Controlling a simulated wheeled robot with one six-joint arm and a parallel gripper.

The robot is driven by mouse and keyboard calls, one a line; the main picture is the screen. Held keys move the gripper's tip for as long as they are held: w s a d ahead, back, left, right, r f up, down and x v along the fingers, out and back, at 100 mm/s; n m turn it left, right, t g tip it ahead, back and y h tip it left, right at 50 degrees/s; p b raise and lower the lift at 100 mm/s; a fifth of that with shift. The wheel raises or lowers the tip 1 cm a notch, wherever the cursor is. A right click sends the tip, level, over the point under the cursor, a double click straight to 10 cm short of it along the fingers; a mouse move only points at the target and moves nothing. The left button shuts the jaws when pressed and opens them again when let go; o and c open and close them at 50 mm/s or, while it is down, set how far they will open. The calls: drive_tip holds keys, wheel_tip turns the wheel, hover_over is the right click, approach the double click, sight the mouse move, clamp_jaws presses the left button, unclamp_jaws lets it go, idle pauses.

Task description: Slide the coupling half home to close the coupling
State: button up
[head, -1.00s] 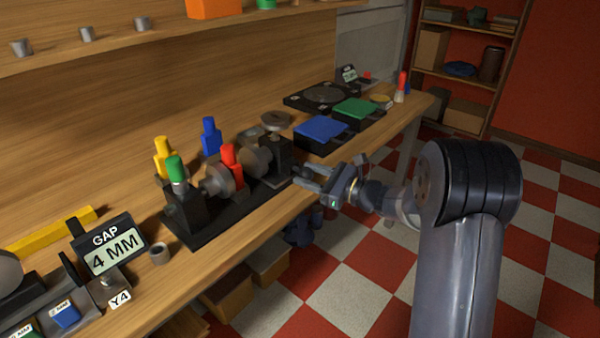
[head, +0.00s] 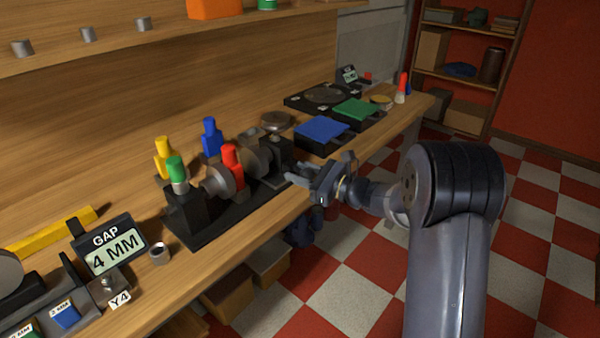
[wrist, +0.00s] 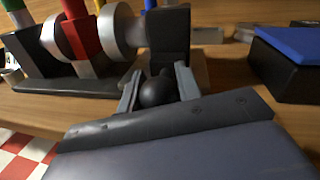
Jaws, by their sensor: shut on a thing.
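The coupling stands on a black base (head: 212,232) on the bench. Its left metal half (head: 216,180) and right metal half (head: 257,160) face each other. A red-handled piece (head: 231,160) sits between them; in the wrist view this red piece (wrist: 82,35) appears close to both discs, any remaining gap unclear. The right half (wrist: 120,32) adjoins a black block (wrist: 168,38). A dark round knob (wrist: 156,92) is in front of that block. My gripper (wrist: 157,72) is shut on the knob, one finger on each side. In the head view, my gripper (head: 293,174) is at the base's right end.
Yellow (head: 163,152), blue (head: 211,138) and green (head: 176,170) handled pieces stand around the coupling. A blue-topped box (head: 321,131) is to the right. A display (head: 110,245) reading "GAP 4 MM" stands at the left front.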

sight(273, 174)
clamp_jaws()
drive_tip(key=shift+s+a+f+b, duration=0.1)
drive_tip(key=shift+s+a+b, duration=0.2)
drive_tip(key=shift+s+a, duration=0.4)
drive_tip(key=shift+s+a+b, duration=0.25)
drive_tip(key=shift+s+a, duration=0.2)
drive_tip(key=shift+s, duration=0.35)
drive_tip(key=o, duration=0.8)
unclamp_jaws()
drive_tip(key=shift+s, duration=0.1)
drive_tip(key=v, duration=1)
drive_tip(key=shift+s+d, duration=0.1)
drive_tip(key=shift+d, duration=0.25)
